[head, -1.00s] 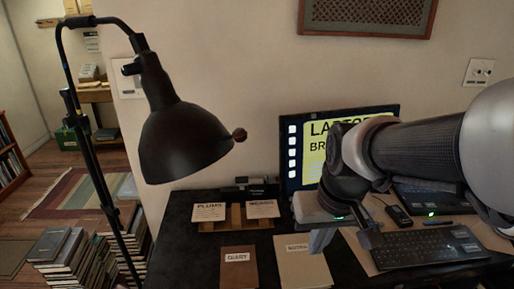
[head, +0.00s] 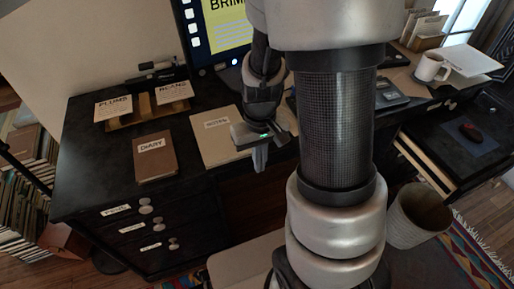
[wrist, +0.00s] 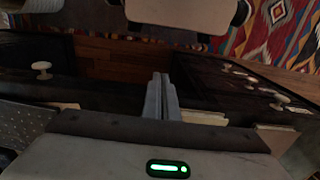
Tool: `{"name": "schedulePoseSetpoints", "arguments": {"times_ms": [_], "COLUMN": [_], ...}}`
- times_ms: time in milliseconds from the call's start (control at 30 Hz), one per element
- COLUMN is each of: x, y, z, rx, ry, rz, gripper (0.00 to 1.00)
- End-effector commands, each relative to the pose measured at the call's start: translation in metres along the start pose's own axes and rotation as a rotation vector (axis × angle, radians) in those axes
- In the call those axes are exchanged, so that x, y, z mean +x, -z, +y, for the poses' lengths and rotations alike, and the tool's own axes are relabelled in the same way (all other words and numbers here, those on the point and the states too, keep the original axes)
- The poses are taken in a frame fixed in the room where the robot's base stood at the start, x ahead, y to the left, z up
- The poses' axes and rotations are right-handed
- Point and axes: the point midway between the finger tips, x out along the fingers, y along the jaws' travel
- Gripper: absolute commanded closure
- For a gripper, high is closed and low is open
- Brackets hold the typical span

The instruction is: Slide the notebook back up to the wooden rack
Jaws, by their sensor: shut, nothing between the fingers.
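The cream notebook (head: 222,148), with a blurred white label, lies flat on the dark desk in the head view. The wooden rack (head: 127,120) stands behind it and to the left, with a dark gap between them. My gripper (head: 259,168) points down by the notebook's right front corner, near the desk's front edge. Its fingers (wrist: 161,92) are together and empty in the wrist view. Whether they touch the notebook cannot be told. My gripper body hides the notebook's right side.
A brown diary (head: 156,158) lies left of the notebook. PLUMS (head: 112,106) and BEANS (head: 174,91) cards rest on the rack. Drawers with pale knobs (head: 145,209) are below the desk. A white mug (head: 432,68) is at the right.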

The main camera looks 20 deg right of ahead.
Motion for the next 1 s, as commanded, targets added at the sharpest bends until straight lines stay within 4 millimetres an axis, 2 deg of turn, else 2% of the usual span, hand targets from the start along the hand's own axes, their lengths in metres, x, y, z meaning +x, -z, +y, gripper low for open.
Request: {"name": "schedulePoseSetpoints", "arguments": {"times_ms": [100, 267, 733, 1000], "x": [0.000, -0.001, -0.002, -0.003], "y": [0.021, 0.036, 0.043, 0.089], "z": [0.000, 0.000, 0.000, 0.000], "rx": [-0.001, 0.000, 0.000, 0.001], "ry": [0.000, 0.000, 0.000, 0.000], "rz": [0.002, 0.001, 0.001, 0.000], "gripper": [1.00, 1.00, 1.00, 1.00]}}
